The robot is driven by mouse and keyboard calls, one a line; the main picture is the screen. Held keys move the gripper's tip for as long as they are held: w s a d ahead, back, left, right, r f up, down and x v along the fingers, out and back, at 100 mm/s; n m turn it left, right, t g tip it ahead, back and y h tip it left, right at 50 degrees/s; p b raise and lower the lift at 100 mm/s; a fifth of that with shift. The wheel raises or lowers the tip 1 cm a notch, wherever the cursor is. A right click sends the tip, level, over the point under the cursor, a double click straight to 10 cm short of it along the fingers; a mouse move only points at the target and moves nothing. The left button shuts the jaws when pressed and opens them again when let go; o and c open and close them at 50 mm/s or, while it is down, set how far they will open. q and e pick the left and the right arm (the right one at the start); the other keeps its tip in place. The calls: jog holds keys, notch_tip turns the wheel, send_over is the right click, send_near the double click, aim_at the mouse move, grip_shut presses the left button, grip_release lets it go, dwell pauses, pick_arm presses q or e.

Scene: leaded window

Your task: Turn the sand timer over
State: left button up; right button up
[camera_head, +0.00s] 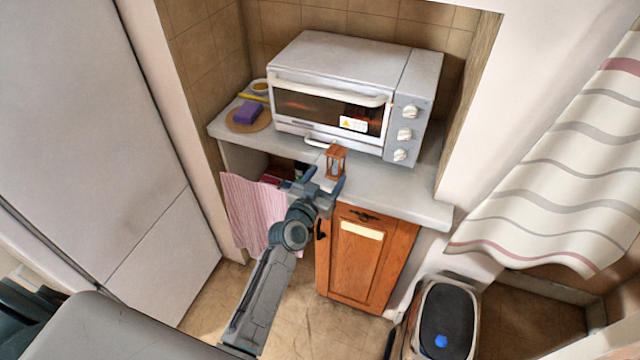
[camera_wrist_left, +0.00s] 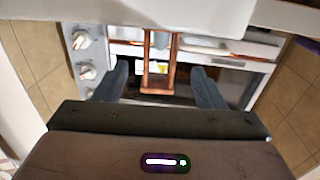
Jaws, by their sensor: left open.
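The sand timer (camera_head: 336,162) is a small orange-brown frame standing upright on the counter, in front of the oven. My left gripper (camera_head: 324,178) is open at the counter's front edge, just in front of the timer. In the left wrist view the timer (camera_wrist_left: 158,84) shows between the two spread fingers of my left gripper (camera_wrist_left: 160,70), with a gap on each side. I cannot tell whether the fingertips reach alongside it. My right gripper is not in view.
A white toaster oven (camera_head: 340,60) stands behind the timer on the counter (camera_head: 400,190). A purple sponge (camera_head: 246,112) and a round board lie to the left. A pink towel (camera_head: 258,210) hangs below, beside a wooden cabinet door (camera_head: 362,262). The counter right of the timer is clear.

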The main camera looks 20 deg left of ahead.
aim_at(333, 168)
pick_arm(q)
jog(key=shift+w+d+b, duration=0.2)
jog(key=shift+w+b, duration=0.05)
jog(key=shift+w, duration=1.45)
jog(key=shift+w+d+b, duration=0.2)
jog(key=shift+w+b, duration=0.05)
jog(key=shift+w, duration=1.45)
jog(key=c, duration=1.1)
